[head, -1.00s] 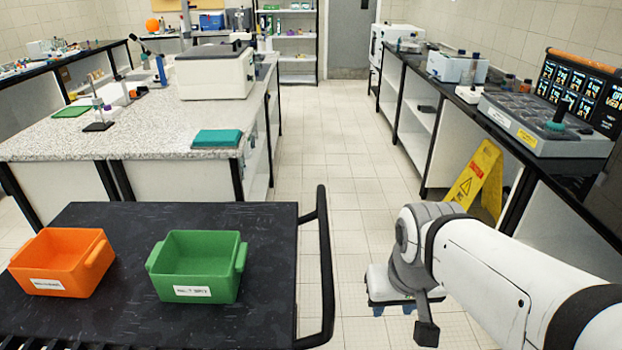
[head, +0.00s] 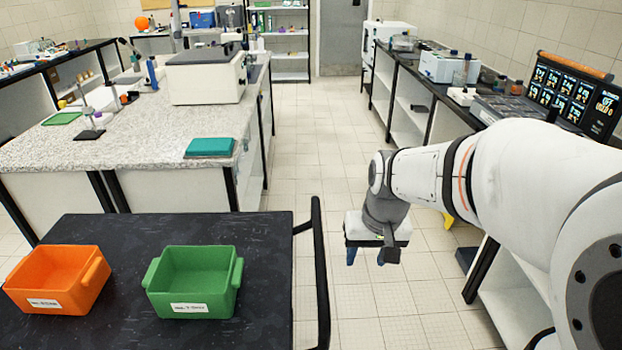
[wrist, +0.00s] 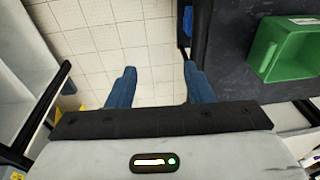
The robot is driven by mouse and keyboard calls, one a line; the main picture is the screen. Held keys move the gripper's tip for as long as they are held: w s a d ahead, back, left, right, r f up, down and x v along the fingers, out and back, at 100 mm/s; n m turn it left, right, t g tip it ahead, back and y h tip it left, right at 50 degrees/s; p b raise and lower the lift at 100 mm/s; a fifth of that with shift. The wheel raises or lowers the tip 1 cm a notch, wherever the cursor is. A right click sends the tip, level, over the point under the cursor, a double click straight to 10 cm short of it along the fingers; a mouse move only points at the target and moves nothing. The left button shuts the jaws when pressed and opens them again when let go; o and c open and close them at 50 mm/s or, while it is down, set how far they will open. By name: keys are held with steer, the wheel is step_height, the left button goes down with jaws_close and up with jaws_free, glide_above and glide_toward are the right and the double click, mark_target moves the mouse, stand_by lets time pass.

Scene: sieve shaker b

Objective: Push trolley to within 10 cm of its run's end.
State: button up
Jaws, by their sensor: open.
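The trolley (head: 125,235) has a black top and stands at the lower left of the head view. A black upright handle bar (head: 321,270) runs along its right side. My gripper (head: 365,257) hangs just right of this handle, apart from it in the head view. In the wrist view my gripper (wrist: 157,85) has its two blue fingers spread with only floor between them. The trolley top (wrist: 228,50) is at the right there, with a dark bar close to the right finger. I cannot tell whether they touch. The run's end is not marked in view.
An orange bin (head: 58,280) and a green bin (head: 193,282) sit on the trolley. A speckled bench (head: 120,145) stands beyond it. A long counter (head: 430,115) lines the right wall. The tiled aisle (head: 318,140) between them is clear.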

steer(key=w+a+p, duration=0.3)
steer(key=w+p, duration=0.1)
steer(key=w, duration=0.5)
steer(key=g+y+p, duration=0.1)
steer(key=g+p, duration=0.1)
steer(key=p, duration=0.2)
glide_above(320, 241)
steer(key=d, duration=0.1)
step_height(320, 241, down, 6)
steer(key=f, duration=0.2)
steer(key=f+p, duration=0.1)
steer(key=f, duration=0.1)
steer(key=a+f, duration=0.1)
steer(key=f, duration=0.1)
steer(key=shift+f, duration=0.2)
steer(key=shift+c, duration=0.2)
jaws_close()
